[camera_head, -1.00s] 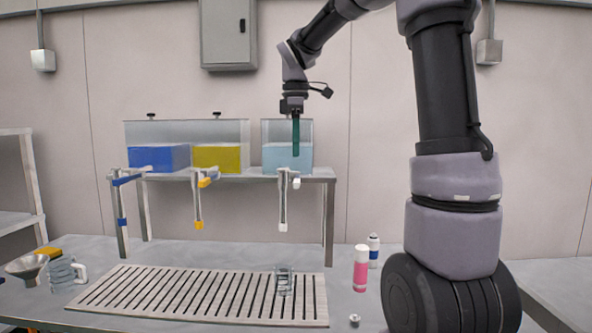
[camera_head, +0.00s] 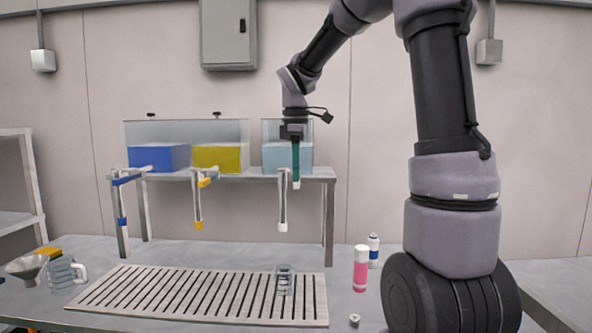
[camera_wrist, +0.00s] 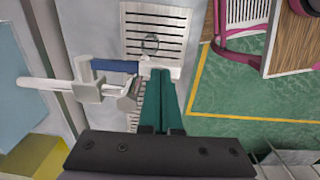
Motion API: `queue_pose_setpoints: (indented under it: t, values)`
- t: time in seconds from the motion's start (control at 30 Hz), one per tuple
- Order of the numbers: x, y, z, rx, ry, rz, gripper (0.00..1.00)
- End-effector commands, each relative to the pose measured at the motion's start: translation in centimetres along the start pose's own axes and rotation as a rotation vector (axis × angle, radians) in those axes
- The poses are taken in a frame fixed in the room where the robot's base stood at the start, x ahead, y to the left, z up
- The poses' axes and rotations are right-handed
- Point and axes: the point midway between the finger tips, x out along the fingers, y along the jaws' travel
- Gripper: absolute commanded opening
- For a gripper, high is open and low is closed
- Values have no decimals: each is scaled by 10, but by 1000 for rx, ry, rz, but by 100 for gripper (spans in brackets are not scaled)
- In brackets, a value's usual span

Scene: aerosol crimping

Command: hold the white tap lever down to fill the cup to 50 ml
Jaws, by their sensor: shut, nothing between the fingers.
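The white tap (camera_head: 282,200) hangs from the light-blue tank, its long spout pointing down. Its white lever (camera_head: 296,185) is at the right of the tap. It also shows in the wrist view (camera_wrist: 150,61) at the fingertips. My gripper (camera_head: 296,180) has green fingers, shut and empty, pointing down with their tips at the lever; I cannot tell whether they press it. In the wrist view the fingertips (camera_wrist: 163,72) partly cover the lever. The clear cup (camera_head: 284,282) stands on the slatted rack below the spout and shows in the wrist view (camera_wrist: 150,44). Its liquid level is too small to read.
The slatted rack (camera_head: 110,307) lies on the table. Blue (camera_head: 122,222) and yellow (camera_head: 198,224) taps hang to the left. A pink can (camera_head: 360,268) and a white-blue can (camera_head: 374,250) stand right of the rack. A jug (camera_head: 65,275) and funnel (camera_head: 25,266) stand at left.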

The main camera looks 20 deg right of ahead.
Motion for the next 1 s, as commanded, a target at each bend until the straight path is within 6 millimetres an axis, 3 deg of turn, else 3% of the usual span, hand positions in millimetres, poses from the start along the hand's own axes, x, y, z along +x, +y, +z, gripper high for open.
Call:
queue_pose_setpoints:
  t: [0.4, 1.0]
  values:
    - [27, -9, 0, -5, -1, 246, 0]
    - [57, -8, 0, 0, -2, 241, 0]
